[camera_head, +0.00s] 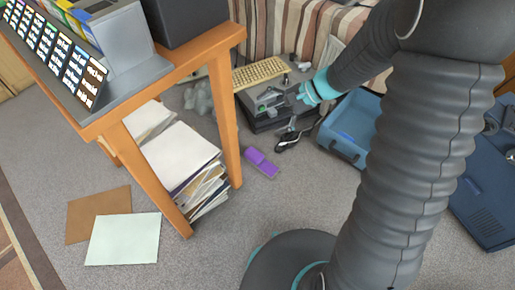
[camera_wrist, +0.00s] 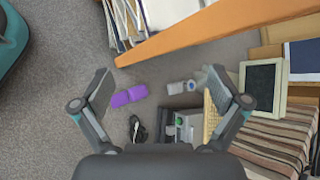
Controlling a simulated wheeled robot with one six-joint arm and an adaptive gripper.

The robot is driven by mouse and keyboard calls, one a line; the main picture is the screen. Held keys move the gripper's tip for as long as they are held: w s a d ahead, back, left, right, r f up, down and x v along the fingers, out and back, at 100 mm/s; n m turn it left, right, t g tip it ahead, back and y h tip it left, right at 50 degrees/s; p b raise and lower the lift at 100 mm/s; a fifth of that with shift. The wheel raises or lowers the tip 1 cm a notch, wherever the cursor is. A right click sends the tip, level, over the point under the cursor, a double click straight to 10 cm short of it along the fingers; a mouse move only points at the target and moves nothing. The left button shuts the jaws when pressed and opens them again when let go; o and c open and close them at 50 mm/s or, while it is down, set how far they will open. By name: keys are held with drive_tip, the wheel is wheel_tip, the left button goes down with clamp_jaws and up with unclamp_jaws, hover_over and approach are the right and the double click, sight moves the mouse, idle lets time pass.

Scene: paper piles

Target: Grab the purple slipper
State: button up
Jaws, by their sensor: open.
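The purple slipper (camera_head: 261,162) lies on the grey carpet, just right of the wooden table's front leg. In the wrist view the purple slipper (camera_wrist: 129,96) shows between the two fingers, nearer the left one, well below them. My gripper (camera_wrist: 163,82) is open and empty, with its fingers spread wide. In the head view my gripper (camera_head: 292,103) is up and to the right of the slipper, over the dark equipment, partly hidden by the arm. Nothing covers the slipper.
A wooden table (camera_head: 232,38) stands left of the slipper, with a paper pile (camera_head: 182,155) under it. A dark device (camera_head: 262,110) and a beige keyboard (camera_head: 260,73) lie behind. A blue case (camera_head: 352,120) lies to the right. Carpet in front of the slipper is clear.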

drive_tip(key=w+a+f+m+t+y, duration=0.1)
drive_tip(key=w+f+m+t+y, duration=0.15)
drive_tip(key=w+f+m, duration=0.55)
drive_tip(key=w+d+f+m+t, duration=0.1)
drive_tip(key=w+f+m+t, duration=0.15)
drive_tip(key=f, duration=0.85)
drive_tip(key=w+d+f+m+t, duration=0.1)
drive_tip(key=f+m+t, duration=0.15)
drive_tip(key=f, duration=0.95)
drive_tip(key=m+t+h+p, duration=0.1)
drive_tip(key=m+h, duration=0.1)
drive_tip(key=m, duration=0.2)
approach(254, 153)
drive_tip(key=v, duration=0.3)
drive_tip(key=shift+s, duration=0.2)
drive_tip(key=shift+w+a+f, duration=0.2)
drive_tip(key=shift+a+f, duration=0.05)
drive_tip(key=x, duration=1.3)
drive_tip(key=shift+r+b, duration=0.15)
drive_tip(key=shift+b, duration=0.15)
drive_tip(key=shift+c, duration=0.3)
drive_tip(key=c, duration=1.2)
